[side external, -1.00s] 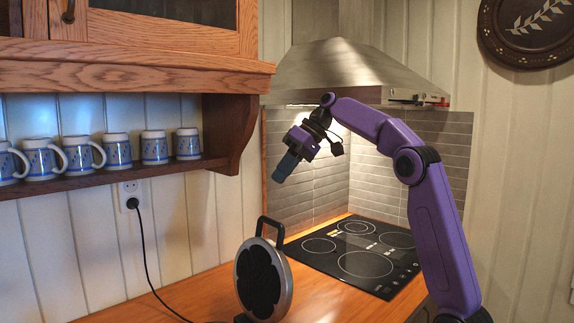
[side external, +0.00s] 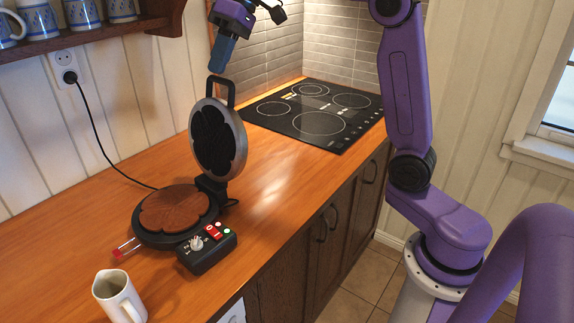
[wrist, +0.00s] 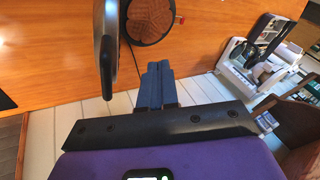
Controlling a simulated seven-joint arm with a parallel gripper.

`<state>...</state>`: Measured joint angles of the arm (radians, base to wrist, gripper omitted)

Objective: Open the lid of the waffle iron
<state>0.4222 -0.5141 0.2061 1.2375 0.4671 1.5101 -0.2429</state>
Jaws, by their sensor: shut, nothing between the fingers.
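The waffle iron stands on the wooden counter with its lid (side external: 217,137) raised upright and the black handle (side external: 221,92) at the top. Its lower plate (side external: 176,209) lies flat and holds a brown waffle. In the wrist view the raised lid (wrist: 107,50) shows edge-on, with the waffle (wrist: 150,18) beyond it. My gripper (side external: 219,66) is shut and empty, just above the lid's handle; whether they touch is unclear. Its blue fingers also show in the wrist view (wrist: 158,75), to the right of the lid.
A control box (side external: 207,250) with a knob and red switch sits at the iron's front. A white pitcher (side external: 118,296) stands at the lower left. A black cord (side external: 97,140) runs to the wall socket. A black cooktop (side external: 318,113) lies behind; mugs (side external: 76,14) sit on a shelf.

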